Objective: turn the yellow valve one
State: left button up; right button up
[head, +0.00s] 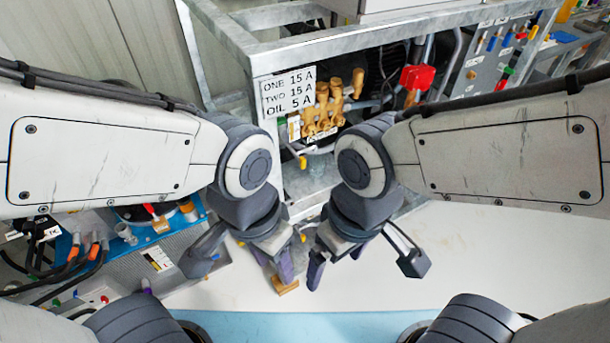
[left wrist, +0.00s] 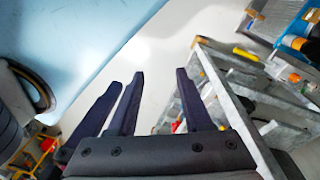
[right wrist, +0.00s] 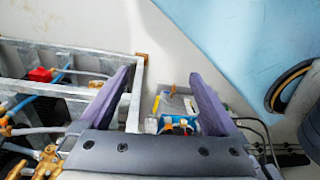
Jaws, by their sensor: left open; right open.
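A small yellow valve handle (head: 303,162) shows in the head view, low on the pump frame below the brass manifold (head: 322,110). A yellow lever (left wrist: 245,54) shows in the left wrist view on the frame's side; I cannot tell whether it is the same one. A small yellow part (head: 303,238) also shows between my grippers. I cannot read which is valve one. My left gripper (head: 274,266) is open and empty, low in front of the frame. My right gripper (head: 337,264) is open and empty close beside it. Neither touches a valve.
The grey metal frame (head: 276,150) carries a sign (head: 288,92) and a red box (head: 417,77). A blue tray with equipment (head: 195,214) stands at the left. A panel with coloured handles (head: 487,60) is at the upper right. Pale floor (head: 450,250) is clear at the right.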

aim_at(302, 160)
jog(key=z, duration=1.65)
jog(key=k, duration=0.45)
jog(key=u, duration=0.4)
